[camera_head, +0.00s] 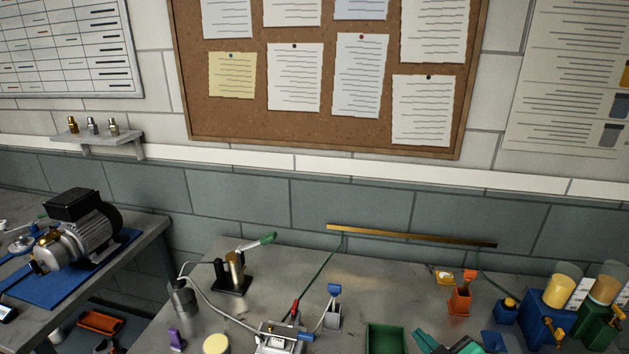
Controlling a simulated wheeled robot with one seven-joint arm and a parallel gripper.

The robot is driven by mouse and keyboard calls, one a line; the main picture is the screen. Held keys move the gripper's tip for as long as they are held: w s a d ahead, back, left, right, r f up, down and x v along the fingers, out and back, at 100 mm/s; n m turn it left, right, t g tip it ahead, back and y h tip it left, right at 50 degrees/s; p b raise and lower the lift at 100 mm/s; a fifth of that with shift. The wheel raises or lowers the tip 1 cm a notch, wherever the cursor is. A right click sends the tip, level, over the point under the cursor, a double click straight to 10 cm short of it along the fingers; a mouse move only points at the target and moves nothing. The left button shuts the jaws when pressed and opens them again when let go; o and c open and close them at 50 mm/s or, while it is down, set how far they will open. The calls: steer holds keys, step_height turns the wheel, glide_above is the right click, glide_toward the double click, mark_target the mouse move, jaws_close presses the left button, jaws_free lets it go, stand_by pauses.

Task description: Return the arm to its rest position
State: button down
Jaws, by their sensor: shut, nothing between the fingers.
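My arm and gripper cannot be made out in the head view. The strapped tanks are probably the two amber-topped units at the right, one on a blue body (545,310) and one on a green body (598,325). They stand upright on the grey bench (300,262), with yellow fittings low on their fronts.
A brass cylinder on a black stand (234,272), a grey metal pot (182,298), an orange holder (461,300) and a green tray (386,338) stand on the bench. A motor pump (78,232) is on the left bench. A corkboard (225,110) hangs behind.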

steer(key=w+a+m+t, duration=0.4)
steer(key=a+m+t, duration=0.15)
steer(key=a, duration=0.75)
steer(key=s+a+f+m+h, duration=0.1)
steer(key=s+a+f+m, duration=0.1)
steer(key=s+a+f, duration=0.1)
steer(key=s+a+f+m+g+h, duration=0.1)
steer(key=s+a+f+m, duration=0.1)
steer(key=s+a+f, duration=0.2)
steer(key=s+a+f+m+h, duration=0.1)
steer(key=s+a+f+m, duration=0.1)
steer(key=s+a+f, duration=0.2)
steer(key=shift+s+a+f+g, duration=0.1)
steer(key=shift+s+f, duration=0.2)
steer(key=shift+s, duration=0.35)
steer(key=shift+s+f+g, duration=0.15)
steer(key=shift+s+f, duration=0.15)
steer(key=shift+s, duration=0.3)
steer(key=shift+s+a+f+g, duration=0.1)
steer(key=shift+s+f, duration=0.2)
steer(key=shift+s, duration=0.35)
steer(key=s+f+n+y, duration=0.1)
steer(key=s+n, duration=0.3)
steer(key=s, duration=1.9)
steer(key=shift+s+f+g+y, duration=0.2)
steer(key=shift+f+g+y, duration=0.15)
steer(key=shift+y, duration=0.25)
steer(key=shift+a, duration=0.1)
